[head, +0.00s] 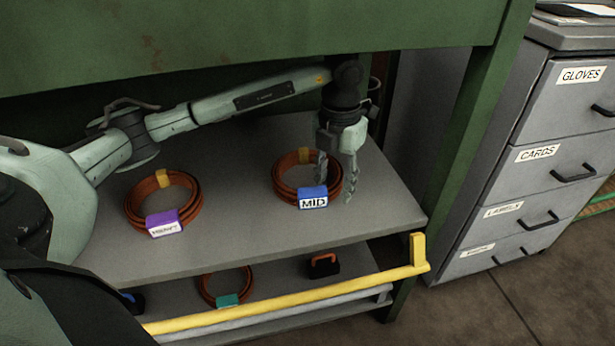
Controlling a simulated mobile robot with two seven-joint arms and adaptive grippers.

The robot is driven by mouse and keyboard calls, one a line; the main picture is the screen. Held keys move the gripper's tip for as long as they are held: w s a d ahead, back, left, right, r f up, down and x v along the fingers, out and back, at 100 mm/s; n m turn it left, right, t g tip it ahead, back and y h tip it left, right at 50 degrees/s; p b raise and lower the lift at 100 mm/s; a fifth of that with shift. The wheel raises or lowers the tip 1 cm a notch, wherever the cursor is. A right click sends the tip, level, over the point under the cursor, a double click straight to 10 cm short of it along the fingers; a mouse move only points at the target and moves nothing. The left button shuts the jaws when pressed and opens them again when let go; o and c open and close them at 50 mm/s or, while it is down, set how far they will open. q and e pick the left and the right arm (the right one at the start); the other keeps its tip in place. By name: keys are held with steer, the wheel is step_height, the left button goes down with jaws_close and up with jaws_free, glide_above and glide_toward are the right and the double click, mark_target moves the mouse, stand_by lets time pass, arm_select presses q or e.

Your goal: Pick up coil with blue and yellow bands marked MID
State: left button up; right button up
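The coil marked MID (281,184) is an orange-brown ring lying on the grey upper shelf (240,235). My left gripper (337,178) is above the coil's right side, fingers pointing down. The fingers are apart, one over the ring and the other just outside its right edge. They hide part of the right rim. I cannot tell whether they touch it. My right gripper is not in view.
Another orange coil (131,213) with purple and yellow bands lies left on the same shelf. The lower shelf holds a coil with a teal band (228,300) and a black-and-orange object (323,265). The green frame (250,40) overhangs closely. A grey drawer cabinet (520,170) stands right.

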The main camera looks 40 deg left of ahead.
arm_select(q)
jaws_close()
steer(key=shift+w+r, duration=0.1)
steer(key=shift+r, duration=0.1)
stand_by(0.6)
